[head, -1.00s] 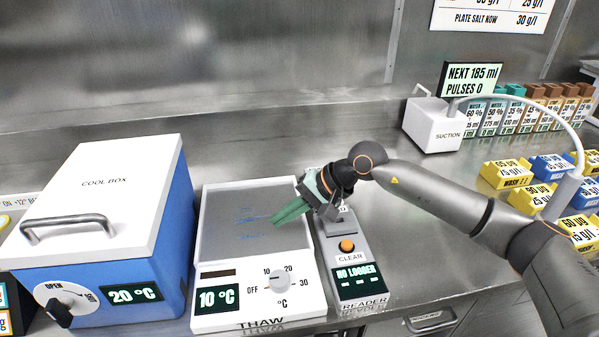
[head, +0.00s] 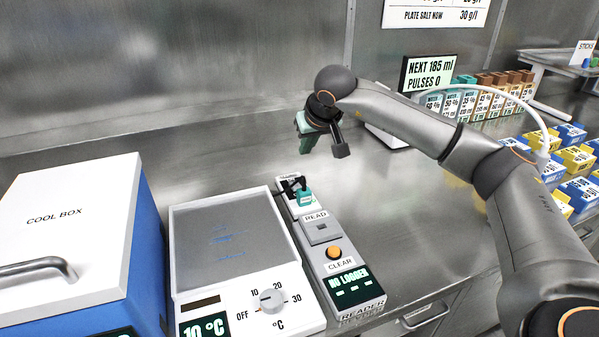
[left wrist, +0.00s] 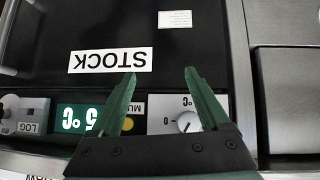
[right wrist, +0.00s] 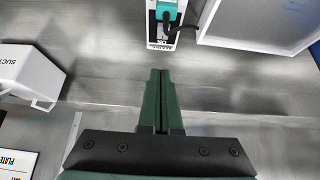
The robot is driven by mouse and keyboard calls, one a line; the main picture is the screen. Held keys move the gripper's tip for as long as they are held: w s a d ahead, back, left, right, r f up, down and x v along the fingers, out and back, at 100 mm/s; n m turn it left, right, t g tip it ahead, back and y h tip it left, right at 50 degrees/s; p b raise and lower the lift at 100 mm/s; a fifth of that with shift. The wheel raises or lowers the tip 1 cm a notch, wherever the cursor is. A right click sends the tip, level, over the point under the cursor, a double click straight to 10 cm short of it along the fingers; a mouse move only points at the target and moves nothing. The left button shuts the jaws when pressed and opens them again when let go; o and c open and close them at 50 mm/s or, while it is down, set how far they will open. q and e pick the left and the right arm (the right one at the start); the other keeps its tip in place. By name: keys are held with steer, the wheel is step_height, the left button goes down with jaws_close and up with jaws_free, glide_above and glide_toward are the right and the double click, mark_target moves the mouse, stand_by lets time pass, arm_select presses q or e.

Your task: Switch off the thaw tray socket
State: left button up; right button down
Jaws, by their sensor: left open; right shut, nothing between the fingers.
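The socket (head: 298,194) is a small white unit on the bench behind the reader, with a teal plug (head: 304,199) and a black cable or clip on it. In the right wrist view the teal plug (right wrist: 167,12) and the socket's white lettered face show at the top edge, partly cut off. The thaw tray (head: 190,250) stands left of the socket, its dial (head: 272,299) near 10. My right gripper (head: 306,143) is shut and empty, above the bench behind the socket and apart from it. My left gripper (left wrist: 160,78) is open and empty before a dark STOCK front.
The reader (head: 345,262) has an orange CLEAR button. The cool box (head: 65,215) stands left of the thaw tray. The white suction unit (right wrist: 28,75) and several boxes (head: 575,160) lie to the right. The bench behind the tray is clear.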

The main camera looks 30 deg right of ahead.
glide_above(298, 186)
steer(key=f, duration=0.8)
steer(key=shift+s+a+b, duration=0.1)
steer(key=shift+s+b, duration=0.15)
steer(key=shift+b, duration=0.05)
step_height(298, 186, down, 3)
steer(key=shift+s+f, duration=0.1)
steer(key=shift+f, duration=0.05)
steer(key=shift+s+f, duration=0.1)
steer(key=shift+f, duration=0.35)
steer(key=shift+s+a+f, duration=0.1)
steer(key=shift+s+f, duration=0.15)
steer(key=shift+f, duration=0.25)
steer(key=shift+w+r, duration=0.1)
steer(key=shift+w+r, duration=0.35)
steer(key=shift+w, duration=0.25)
